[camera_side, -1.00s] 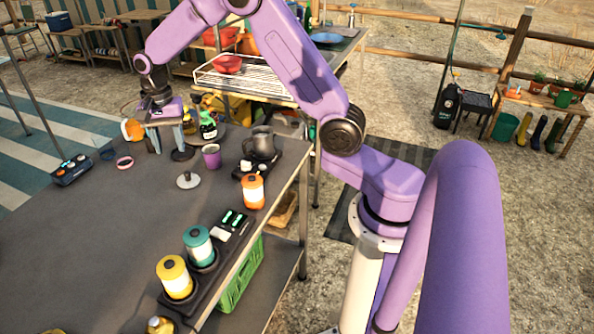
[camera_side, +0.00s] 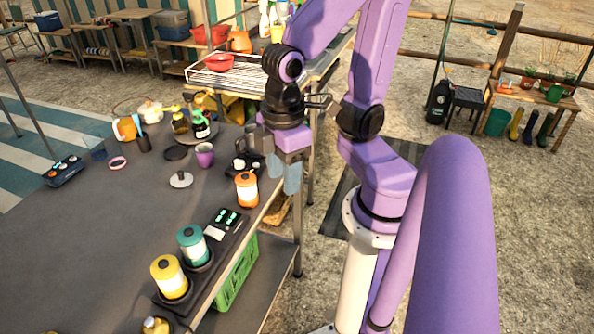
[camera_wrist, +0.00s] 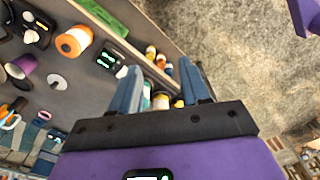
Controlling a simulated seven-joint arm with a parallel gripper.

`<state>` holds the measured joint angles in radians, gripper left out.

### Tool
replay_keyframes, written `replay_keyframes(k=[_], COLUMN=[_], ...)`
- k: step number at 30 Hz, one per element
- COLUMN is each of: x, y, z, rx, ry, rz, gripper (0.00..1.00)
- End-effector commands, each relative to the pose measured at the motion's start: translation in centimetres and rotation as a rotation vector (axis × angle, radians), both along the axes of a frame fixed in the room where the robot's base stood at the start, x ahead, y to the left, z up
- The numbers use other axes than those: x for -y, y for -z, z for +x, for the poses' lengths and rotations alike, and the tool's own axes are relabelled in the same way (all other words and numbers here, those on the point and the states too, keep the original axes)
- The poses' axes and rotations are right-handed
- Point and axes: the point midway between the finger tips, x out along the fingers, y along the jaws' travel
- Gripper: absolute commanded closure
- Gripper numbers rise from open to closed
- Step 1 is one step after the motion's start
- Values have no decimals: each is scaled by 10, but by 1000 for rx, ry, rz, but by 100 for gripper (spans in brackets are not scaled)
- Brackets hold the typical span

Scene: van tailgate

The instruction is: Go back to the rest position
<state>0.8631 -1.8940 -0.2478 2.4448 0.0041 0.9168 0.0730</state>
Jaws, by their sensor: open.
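My gripper (camera_side: 283,180) is open and empty, pointing down near the right edge of the grey table (camera_side: 100,230). In the wrist view its two blue fingers (camera_wrist: 158,90) are spread apart with nothing held between them.
A purple mug (camera_side: 204,155) and a white disc with a post (camera_side: 181,179) stand on the table. Teal (camera_side: 194,246) and yellow (camera_side: 170,278) lanterns stand at the front edge. Bottles (camera_side: 199,127) cluster at the back. A wire rack (camera_side: 225,75) lies behind.

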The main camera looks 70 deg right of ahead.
Motion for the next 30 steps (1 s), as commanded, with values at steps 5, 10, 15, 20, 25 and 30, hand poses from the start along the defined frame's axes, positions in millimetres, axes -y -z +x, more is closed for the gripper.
replay_keyframes(k=[5,10,15,20,25,30], x=[10,11,11,11,11,11], y=[3,3,3,3,3,3], z=[-20,-23,-22,-22,-22,-22], rx=[5,5,5,5,5,5], ry=[-130,-148,-145,-144,-143,-143], rz=[1,0,0,0,0,0], gripper=[54,54,54,54,54,54])
